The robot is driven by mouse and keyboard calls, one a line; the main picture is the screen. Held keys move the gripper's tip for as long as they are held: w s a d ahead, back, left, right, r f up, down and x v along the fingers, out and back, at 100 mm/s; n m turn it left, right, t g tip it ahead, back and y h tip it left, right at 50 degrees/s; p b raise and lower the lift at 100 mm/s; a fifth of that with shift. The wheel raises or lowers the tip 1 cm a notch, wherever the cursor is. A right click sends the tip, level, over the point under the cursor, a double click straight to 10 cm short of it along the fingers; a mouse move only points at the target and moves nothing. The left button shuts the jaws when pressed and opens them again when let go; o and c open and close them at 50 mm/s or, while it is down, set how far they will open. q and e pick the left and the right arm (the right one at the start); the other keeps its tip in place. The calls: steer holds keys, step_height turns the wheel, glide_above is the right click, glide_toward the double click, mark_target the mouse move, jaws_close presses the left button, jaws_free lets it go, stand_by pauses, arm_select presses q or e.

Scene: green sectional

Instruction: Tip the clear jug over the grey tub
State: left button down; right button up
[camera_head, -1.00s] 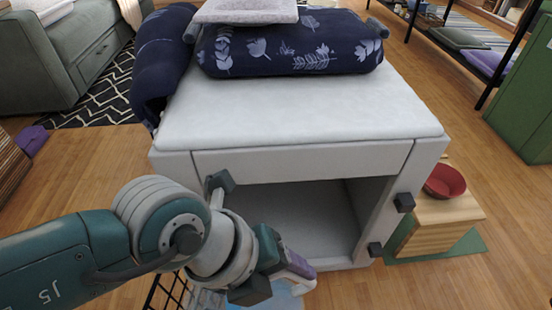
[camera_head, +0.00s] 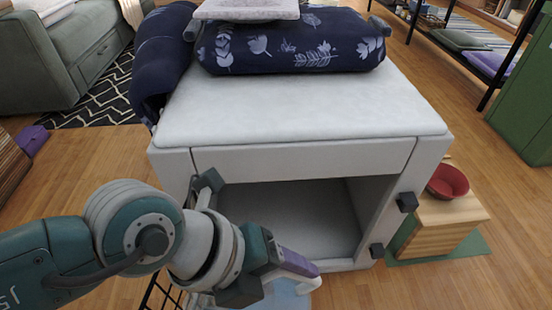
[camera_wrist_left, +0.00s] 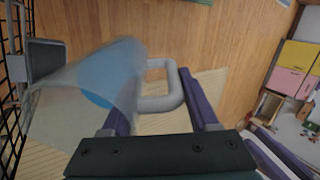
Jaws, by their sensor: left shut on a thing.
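The clear jug (camera_wrist_left: 68,98) fills the left of the left wrist view, see-through, with blue showing inside it. Its grey loop handle (camera_wrist_left: 172,92) lies between the two purple fingers of my left gripper (camera_wrist_left: 158,100), which is shut on it. In the head view, my left gripper (camera_head: 293,266) is low in front of the white cabinet. A pale blue part of the jug (camera_head: 284,298) shows beneath it, cut by the bottom edge. I cannot judge the jug's tilt. I cannot pick out the grey tub with certainty. My right gripper is not in view.
The white cabinet (camera_head: 300,115) has an open front and dark knobs. A dark wire rack (camera_head: 160,292) stands at the lower left. A red bowl (camera_head: 447,182) sits on a wooden box to the right. Bare wooden floor lies at the right front.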

arm_select(q)
steer(key=shift+a+r+h+b, duration=0.15)
steer(key=shift+h+b, duration=0.4)
steer(key=shift+b, duration=0.7)
steer(key=shift+a+h+b, duration=0.15)
steer(key=shift+h+b, duration=0.4)
steer(key=shift+b, duration=0.7)
stand_by(1.2)
steer(key=shift+s+a+t+h+b, duration=0.15)
steer(key=shift+h+b, duration=0.3)
steer(key=shift+b, duration=0.95)
steer(key=shift+w+a+t+h+b, duration=0.2)
steer(key=shift+h+b, duration=0.25)
steer(key=shift+b, duration=0.95)
stand_by(1.5)
